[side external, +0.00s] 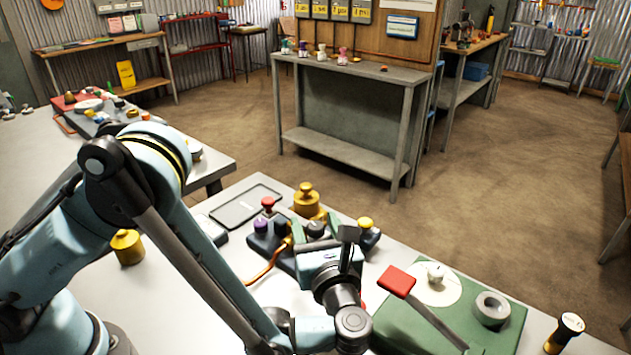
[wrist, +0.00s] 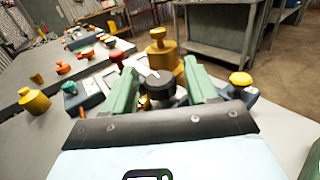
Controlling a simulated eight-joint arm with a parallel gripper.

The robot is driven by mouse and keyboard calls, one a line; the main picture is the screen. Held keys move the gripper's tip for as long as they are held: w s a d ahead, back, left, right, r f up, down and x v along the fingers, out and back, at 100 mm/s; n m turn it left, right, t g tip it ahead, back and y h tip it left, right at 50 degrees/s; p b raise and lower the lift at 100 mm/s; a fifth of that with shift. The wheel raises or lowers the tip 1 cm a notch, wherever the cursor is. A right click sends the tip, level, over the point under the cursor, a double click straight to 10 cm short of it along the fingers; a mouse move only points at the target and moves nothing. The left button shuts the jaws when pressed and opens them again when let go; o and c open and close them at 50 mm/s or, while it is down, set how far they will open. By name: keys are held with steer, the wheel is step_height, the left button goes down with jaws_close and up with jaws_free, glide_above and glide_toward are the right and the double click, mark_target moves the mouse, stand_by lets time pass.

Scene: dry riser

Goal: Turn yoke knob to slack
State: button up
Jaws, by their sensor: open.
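A dark blue control box (side external: 262,243) on the bench carries several knobs: purple (side external: 261,226), red (side external: 268,203), black (side external: 316,229) and yellow (side external: 366,223). No readable label shows which is the yoke knob. In the wrist view the black knob (wrist: 158,84) has a pale pointer line on top. My gripper (side external: 314,226) is over the box, and its two green fingers stand apart on either side of the black knob. In the wrist view my gripper (wrist: 160,78) is open, with the knob between the fingers. Whether either finger touches it cannot be told.
A yellow weight-like piece (side external: 306,204) stands just behind the box. A green box (side external: 450,322) with a red-ended lever (side external: 397,282), a white dial (side external: 435,282) and a grey ring (side external: 491,308) lies to the right. An orange cable (side external: 262,270) runs from the box. A flat dark-rimmed tray (side external: 246,206) lies behind.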

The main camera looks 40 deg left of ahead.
steer(key=c, duration=1)
steer(key=shift+n+g+y, duration=0.7)
steer(key=shift+n+g, duration=0.1)
steer(key=shift+g, duration=0.2)
steer(key=o, duration=1)
